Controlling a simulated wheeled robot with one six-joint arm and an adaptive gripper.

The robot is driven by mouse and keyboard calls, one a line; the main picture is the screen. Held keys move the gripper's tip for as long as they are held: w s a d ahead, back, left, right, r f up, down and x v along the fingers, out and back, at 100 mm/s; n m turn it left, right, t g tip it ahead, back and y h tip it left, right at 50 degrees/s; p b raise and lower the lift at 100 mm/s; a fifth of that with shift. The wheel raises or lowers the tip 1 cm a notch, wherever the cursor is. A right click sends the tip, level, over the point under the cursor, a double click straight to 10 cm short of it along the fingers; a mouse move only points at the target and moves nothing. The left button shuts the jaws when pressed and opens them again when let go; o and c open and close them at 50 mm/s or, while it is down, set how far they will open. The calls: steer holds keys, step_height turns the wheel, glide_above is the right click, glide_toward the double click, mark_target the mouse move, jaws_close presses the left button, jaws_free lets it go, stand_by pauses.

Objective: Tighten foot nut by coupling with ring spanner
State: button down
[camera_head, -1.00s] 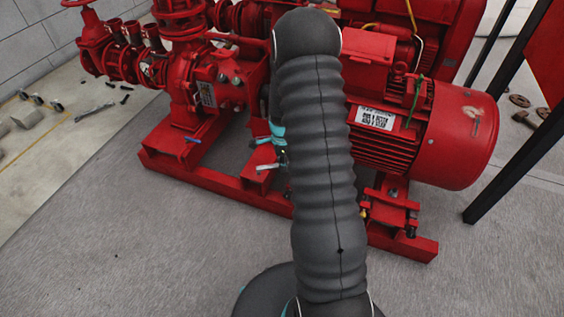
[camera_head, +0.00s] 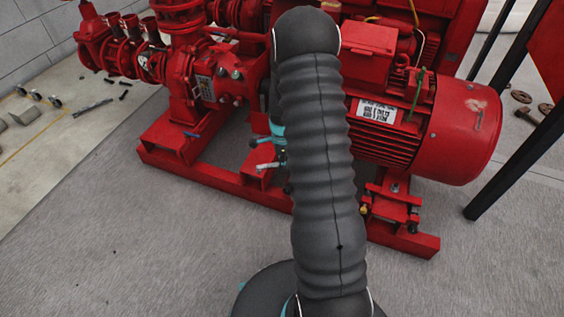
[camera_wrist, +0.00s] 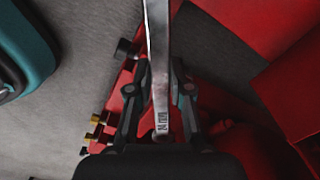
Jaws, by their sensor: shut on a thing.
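My gripper (camera_wrist: 157,78) is shut on the ring spanner (camera_wrist: 158,55), a silver bar marked "24 mm" near its held end. The spanner runs straight up out of the wrist view, so its far end is hidden. In the head view my dark arm hides most of the gripper and the coupling area. A dark bolt or nut (camera_wrist: 126,48) sits left of the spanner on a red edge, apart from it. I cannot tell whether it is the foot nut.
The red pump (camera_head: 205,85) and red motor (camera_head: 455,130) stand on a red base frame (camera_head: 215,182). Dark posts (camera_head: 500,150) stand at the right. Loose parts lie on the floor at the left.

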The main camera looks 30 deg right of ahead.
steer(key=shift+f+b, duration=0.85)
steer(key=shift+f, duration=0.4)
steer(key=shift+w, duration=0.1)
steer(key=w+d+m+b, duration=0.1)
steer(key=w+d+m, duration=0.4)
steer(key=w+m, duration=0.2)
steer(key=shift+w+d, duration=0.2)
steer(key=shift+d, duration=0.1)
stand_by(1.1)
steer(key=shift+s+a+b, duration=0.2)
steer(key=shift+a+b, duration=0.1)
stand_by(0.8)
steer(key=shift+r, duration=0.15)
